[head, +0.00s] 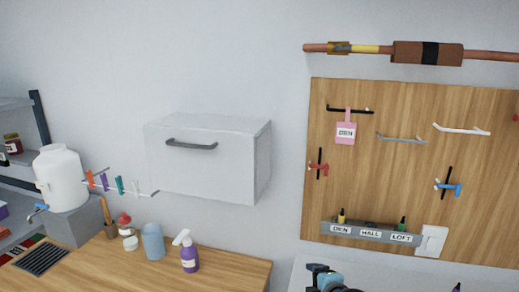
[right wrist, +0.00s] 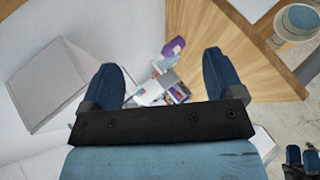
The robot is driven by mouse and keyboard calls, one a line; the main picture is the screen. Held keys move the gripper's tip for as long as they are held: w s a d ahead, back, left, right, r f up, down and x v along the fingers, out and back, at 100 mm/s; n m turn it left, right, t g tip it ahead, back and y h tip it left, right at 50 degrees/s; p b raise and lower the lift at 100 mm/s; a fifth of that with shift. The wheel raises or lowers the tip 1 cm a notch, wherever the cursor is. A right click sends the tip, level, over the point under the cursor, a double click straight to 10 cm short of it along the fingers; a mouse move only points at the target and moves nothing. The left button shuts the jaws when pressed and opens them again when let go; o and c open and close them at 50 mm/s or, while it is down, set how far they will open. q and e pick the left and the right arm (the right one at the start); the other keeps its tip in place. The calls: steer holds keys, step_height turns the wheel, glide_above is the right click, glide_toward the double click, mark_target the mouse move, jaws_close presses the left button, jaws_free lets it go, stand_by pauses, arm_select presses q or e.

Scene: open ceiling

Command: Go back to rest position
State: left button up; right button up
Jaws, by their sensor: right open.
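My right gripper (right wrist: 160,65) is open in the right wrist view, with its two blue fingers wide apart. Nothing is held between the fingers; the counter and its small items show beyond them. In the head view, a dark and blue part of my arm (head: 325,279) pokes in at the bottom edge. At the lower right of the right wrist view, two small dark blue finger-like shapes (right wrist: 302,158) look like my left gripper, partly cut off by the edge. Whether they are open or shut is unclear.
A wooden counter (head: 228,268) holds a purple spray bottle (head: 190,255), a blue cup (head: 152,241) and a white water jug (head: 62,180) on a stand. A white wall cabinet (head: 208,160) and a wooden pegboard (head: 400,110) are on the wall.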

steer(key=s+d+f+m, duration=0.3)
steer(key=s+f+m, duration=0.5)
steer(key=s, duration=0.6)
steer(key=s+d+f+m, duration=0.3)
steer(key=s+f+m, duration=0.5)
steer(key=s+f, duration=0.4)
steer(key=s, duration=0.2)
steer(key=shift+s+d+f+h, duration=0.2)
steer(key=shift+s+f+h, duration=0.05)
steer(key=shift+s+h, duration=0.15)
steer(key=shift+w, duration=0.1)
